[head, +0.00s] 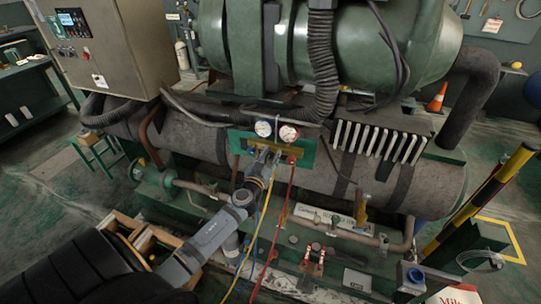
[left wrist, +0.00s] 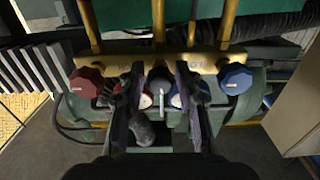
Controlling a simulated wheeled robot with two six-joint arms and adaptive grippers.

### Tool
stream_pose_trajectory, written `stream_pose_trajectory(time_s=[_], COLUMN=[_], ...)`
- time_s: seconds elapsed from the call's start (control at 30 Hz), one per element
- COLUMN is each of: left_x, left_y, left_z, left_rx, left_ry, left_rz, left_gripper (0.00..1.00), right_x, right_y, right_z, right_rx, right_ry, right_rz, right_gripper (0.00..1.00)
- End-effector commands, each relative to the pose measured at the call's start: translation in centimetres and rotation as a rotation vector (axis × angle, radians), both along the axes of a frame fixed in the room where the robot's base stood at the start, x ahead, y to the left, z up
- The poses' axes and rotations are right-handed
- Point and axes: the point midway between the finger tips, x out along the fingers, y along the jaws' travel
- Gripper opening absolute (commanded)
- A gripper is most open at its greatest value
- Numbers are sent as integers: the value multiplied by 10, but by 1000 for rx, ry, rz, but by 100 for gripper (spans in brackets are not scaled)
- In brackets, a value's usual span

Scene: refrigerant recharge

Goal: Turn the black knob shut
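The brass valve manifold (left wrist: 208,62) hangs in front of a green plate (head: 240,138), under two round gauges (head: 263,129). In the left wrist view a red knob (left wrist: 87,82) is at its left end and a blue knob (left wrist: 235,78) at its right end. Between them is a small dark grey round part (left wrist: 160,76), probably the black knob; its outline is hard to make out. My left gripper (left wrist: 160,92) is open, one finger on each side of this part, with gaps visible. In the head view my left gripper (head: 264,157) is at the manifold. My right gripper is out of view.
Yellow (head: 262,220) and red (head: 287,205) hoses, plus a blue one, hang below the manifold. A thick ribbed black hose (head: 323,60) runs above it to the right. A control cabinet (head: 110,45) stands at upper left. A wooden crate (head: 150,240) is near my arm.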

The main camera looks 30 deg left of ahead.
Motion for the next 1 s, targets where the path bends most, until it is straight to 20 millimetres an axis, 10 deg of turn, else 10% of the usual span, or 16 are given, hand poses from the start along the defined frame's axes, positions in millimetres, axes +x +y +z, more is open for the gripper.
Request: stream_pose_trajectory(time_s=[0.2, 1.0], left_x=[0, 0], left_y=[0, -1], left_z=[0, -1], left_rx=[0, 363], left_ry=[0, 86], left_rz=[0, -1], left_gripper=[0, 0], right_x=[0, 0], right_y=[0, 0], right_z=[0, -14], right_rx=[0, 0], right_ry=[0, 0], right_rz=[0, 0], right_gripper=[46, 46])
